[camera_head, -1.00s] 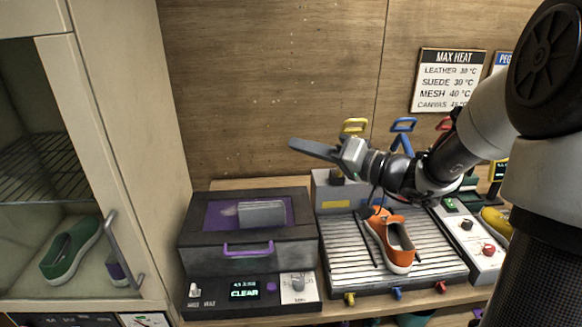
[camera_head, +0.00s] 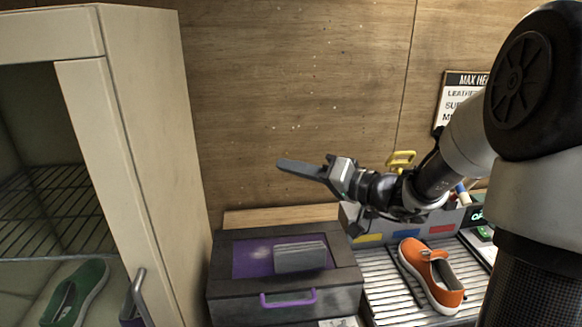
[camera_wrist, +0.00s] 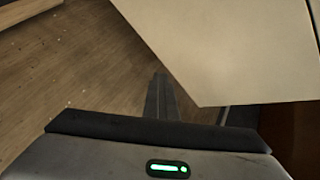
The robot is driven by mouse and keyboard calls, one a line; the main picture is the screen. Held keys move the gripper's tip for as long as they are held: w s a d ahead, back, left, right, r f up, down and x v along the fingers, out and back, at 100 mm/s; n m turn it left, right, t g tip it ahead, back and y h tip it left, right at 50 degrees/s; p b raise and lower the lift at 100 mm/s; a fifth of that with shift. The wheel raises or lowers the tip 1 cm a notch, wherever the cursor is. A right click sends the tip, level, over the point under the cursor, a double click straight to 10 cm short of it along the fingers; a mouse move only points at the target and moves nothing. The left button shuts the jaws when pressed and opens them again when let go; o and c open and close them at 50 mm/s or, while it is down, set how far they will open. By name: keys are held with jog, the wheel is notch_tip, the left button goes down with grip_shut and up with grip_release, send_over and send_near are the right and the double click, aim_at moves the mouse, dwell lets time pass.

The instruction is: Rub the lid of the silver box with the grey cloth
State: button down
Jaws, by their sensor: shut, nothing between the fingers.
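A grey box (camera_head: 335,300) with a purple front handle sits on the bench, low in the middle of the head view. Its lid has a purple panel (camera_head: 243,268) with a pale smudge on it. A grey, flat-sided piece that looks like the folded cloth (camera_head: 300,258) rests on the panel. My gripper (camera_head: 281,166) is shut and empty, pointing left, well above the lid and apart from the cloth. Its closed fingers also show in the wrist view (camera_wrist: 160,92), where neither the box nor the cloth is seen.
A cream cabinet (camera_head: 155,170) with wire shelves and a green shoe (camera_head: 75,293) stands at the left. An orange shoe (camera_head: 432,277) lies on a slatted rack (camera_head: 388,292) right of the box. A wooden wall (camera_head: 290,80) is behind.

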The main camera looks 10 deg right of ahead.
notch_tip(320, 180, down, 16)
jog(key=b, duration=0.8)
jog(key=shift+s+d, duration=0.2)
jog(key=shift+d, duration=0.05)
jog(key=shift+f+b, duration=1.5)
jog(key=shift+b, duration=0.8)
jog(key=shift+s, duration=0.1)
